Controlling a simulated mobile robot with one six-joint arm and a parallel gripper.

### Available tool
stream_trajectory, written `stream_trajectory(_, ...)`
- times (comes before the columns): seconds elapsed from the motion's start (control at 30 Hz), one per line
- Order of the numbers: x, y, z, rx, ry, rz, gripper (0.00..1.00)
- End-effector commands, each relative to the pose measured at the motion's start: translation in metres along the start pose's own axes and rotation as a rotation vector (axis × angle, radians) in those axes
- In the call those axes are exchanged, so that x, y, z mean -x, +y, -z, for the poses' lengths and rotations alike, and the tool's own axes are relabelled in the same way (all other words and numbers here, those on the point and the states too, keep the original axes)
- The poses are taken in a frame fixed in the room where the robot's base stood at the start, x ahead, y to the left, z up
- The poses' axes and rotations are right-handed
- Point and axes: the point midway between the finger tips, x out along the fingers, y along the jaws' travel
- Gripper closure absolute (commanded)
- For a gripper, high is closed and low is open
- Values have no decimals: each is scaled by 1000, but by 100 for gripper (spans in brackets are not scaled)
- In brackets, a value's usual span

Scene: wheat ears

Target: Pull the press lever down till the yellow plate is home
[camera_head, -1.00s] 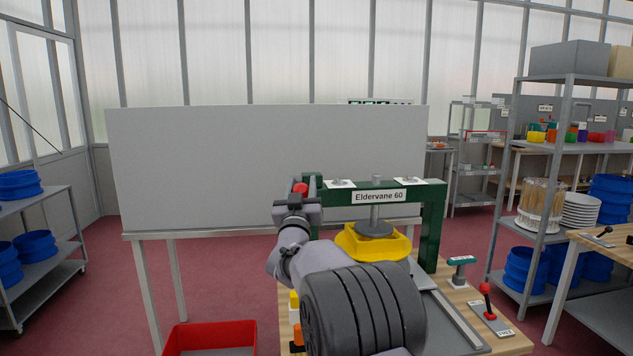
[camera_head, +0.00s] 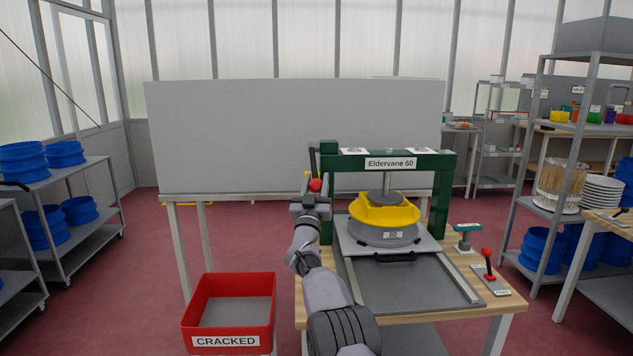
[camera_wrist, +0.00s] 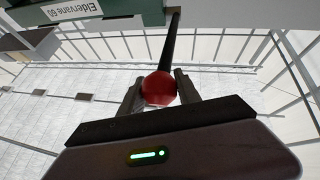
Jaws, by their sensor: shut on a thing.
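The press (camera_head: 441,200) is a green frame labelled "Eldervane 60". Its black lever (camera_head: 313,160) is at the left post and ends in a red knob (camera_head: 316,185). My gripper (camera_head: 313,196) is shut on the knob; the wrist view shows a finger on each side of the red knob (camera_wrist: 158,88), with the dark rod rising beyond. The yellow plate (camera_head: 400,215) is under the press's round grey foot (camera_head: 386,198), on top of a grey round body (camera_head: 385,238). I cannot tell whether it is fully seated.
A grey tray with rails (camera_head: 405,290) lies on the wooden bench in front of the press. A red bin marked "CRACKED" (camera_head: 228,341) stands left of the bench. A small red-knobbed lever (camera_head: 488,262) is at the bench's right. A white panel (camera_head: 290,130) stands behind.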

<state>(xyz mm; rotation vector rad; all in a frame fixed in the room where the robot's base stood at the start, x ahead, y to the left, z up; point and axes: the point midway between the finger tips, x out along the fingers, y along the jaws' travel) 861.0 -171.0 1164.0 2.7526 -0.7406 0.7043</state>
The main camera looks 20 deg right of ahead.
Motion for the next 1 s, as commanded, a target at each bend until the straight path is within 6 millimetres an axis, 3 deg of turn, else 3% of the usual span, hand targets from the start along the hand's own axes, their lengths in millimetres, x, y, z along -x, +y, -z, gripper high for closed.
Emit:
stream_trajectory(0.33, -1, 4, -1, 0, -1, -6, 100)
stream_trajectory(0.37, -1, 4, -1, 0, -1, -6, 59)
stream_trajectory(0.47, -1, 4, -1, 0, -1, -5, 40)
stream_trajectory(0.8, 0, 2, -1, -1, -1, -2, 40)
stream_trajectory(1.0, 18, 1, 0, 1, -4, -4, 40)
